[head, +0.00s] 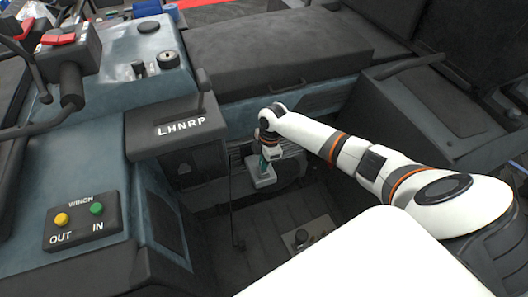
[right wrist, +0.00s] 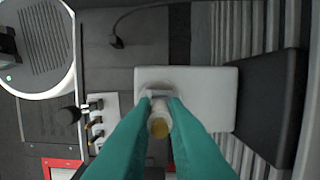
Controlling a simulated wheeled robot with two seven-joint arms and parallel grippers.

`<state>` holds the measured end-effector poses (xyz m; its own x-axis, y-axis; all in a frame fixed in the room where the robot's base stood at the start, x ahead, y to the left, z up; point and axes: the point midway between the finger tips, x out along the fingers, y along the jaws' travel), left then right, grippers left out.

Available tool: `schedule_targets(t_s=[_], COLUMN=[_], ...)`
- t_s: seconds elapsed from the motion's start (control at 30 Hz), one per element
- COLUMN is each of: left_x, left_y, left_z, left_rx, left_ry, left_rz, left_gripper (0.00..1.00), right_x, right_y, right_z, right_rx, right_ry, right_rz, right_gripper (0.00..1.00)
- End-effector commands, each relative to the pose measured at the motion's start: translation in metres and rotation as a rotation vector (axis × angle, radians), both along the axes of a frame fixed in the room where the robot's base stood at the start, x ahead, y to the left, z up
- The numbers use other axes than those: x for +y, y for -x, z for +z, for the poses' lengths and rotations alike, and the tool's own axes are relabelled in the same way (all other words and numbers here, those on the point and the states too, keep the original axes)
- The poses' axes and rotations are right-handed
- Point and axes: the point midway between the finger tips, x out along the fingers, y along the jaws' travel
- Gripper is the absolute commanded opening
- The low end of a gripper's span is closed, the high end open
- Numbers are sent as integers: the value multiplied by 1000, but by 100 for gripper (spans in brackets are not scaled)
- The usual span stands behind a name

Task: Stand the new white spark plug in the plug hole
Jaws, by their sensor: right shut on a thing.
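My right gripper (head: 265,166) reaches down into the footwell, over a pale block (head: 262,180). In the right wrist view its teal fingers (right wrist: 160,97) are shut on a small white cylinder with a tan end (right wrist: 159,122), which looks like the spark plug. The plug points roughly along the camera's line of sight. Behind it lies the same pale block (right wrist: 212,98). The plug hole is not visible; the fingers and plug cover the middle of the block's left part. I cannot tell whether the plug touches the block. My left gripper is not in view.
A black lead with a plug-like end (right wrist: 117,43) lies above the block. A small panel with a black knob (head: 301,236) sits on the floor. A dark box (right wrist: 272,108) adjoins the block's right. The gear console (head: 180,128) stands left of my arm.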

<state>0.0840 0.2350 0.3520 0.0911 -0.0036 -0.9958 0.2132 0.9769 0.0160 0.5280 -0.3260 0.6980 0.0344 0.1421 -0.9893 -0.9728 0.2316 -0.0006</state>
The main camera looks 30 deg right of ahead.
Motion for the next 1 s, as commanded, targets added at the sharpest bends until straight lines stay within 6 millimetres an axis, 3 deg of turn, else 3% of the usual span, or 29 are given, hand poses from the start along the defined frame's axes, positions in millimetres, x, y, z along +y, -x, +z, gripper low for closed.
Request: schedule_targets(t_s=[0.07,0.1,0.27,0.63,1.0], left_x=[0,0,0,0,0], left_y=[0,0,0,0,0], left_z=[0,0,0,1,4], left_rx=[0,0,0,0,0], left_ry=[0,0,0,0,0], left_rz=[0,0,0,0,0], left_gripper=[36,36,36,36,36], right_x=[0,0,0,-1,-12], right_y=[0,0,0,0,2], right_z=[0,0,0,7,79], right_rx=[-1,-1,0,-1,-4], right_ry=[0,0,0,0,2], right_rz=[0,0,0,0,1], right_gripper=[0,14,38,38,38])
